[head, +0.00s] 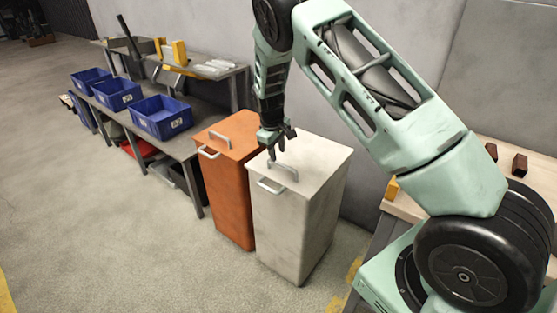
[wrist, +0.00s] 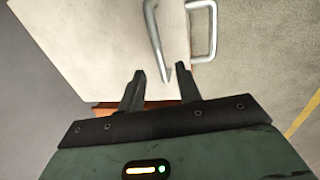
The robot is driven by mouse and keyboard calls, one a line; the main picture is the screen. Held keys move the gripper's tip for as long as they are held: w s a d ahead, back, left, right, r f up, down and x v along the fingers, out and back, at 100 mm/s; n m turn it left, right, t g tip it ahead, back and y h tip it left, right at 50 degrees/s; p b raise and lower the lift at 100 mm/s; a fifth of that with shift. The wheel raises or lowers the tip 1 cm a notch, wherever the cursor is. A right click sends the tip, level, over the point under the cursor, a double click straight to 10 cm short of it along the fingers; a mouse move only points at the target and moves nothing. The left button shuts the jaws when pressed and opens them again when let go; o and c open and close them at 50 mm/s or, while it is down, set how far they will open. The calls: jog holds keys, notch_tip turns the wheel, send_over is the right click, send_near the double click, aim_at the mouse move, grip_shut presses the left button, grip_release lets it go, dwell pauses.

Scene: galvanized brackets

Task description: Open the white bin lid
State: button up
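The white bin (head: 297,220) stands right of the orange bin. Its lid (head: 318,157) lies flat and closed, with a bar handle (head: 284,170) on top; a second handle (head: 270,187) is on the front face. In the wrist view the lid (wrist: 100,40) fills the upper left, with the top handle (wrist: 154,40) and the front handle (wrist: 203,30) near its edge. My gripper (head: 276,153) is above the lid, close to the top handle. Contact cannot be told.
The orange bin (head: 228,190) stands close on the left, with its own handles. A grey workbench (head: 183,148) with several blue crates (head: 160,117) is further left. A wooden table (head: 402,206) is at right. The floor in front is clear.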

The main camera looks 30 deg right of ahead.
aim_at(279, 164)
jog(key=shift+w+d+f, duration=0.1)
jog(key=shift+d+f, duration=0.15)
jog(key=shift+f, duration=0.85)
jog(key=shift+w+d+f, duration=0.1)
jog(key=shift+d+f, duration=0.1)
jog(key=shift+f, duration=0.9)
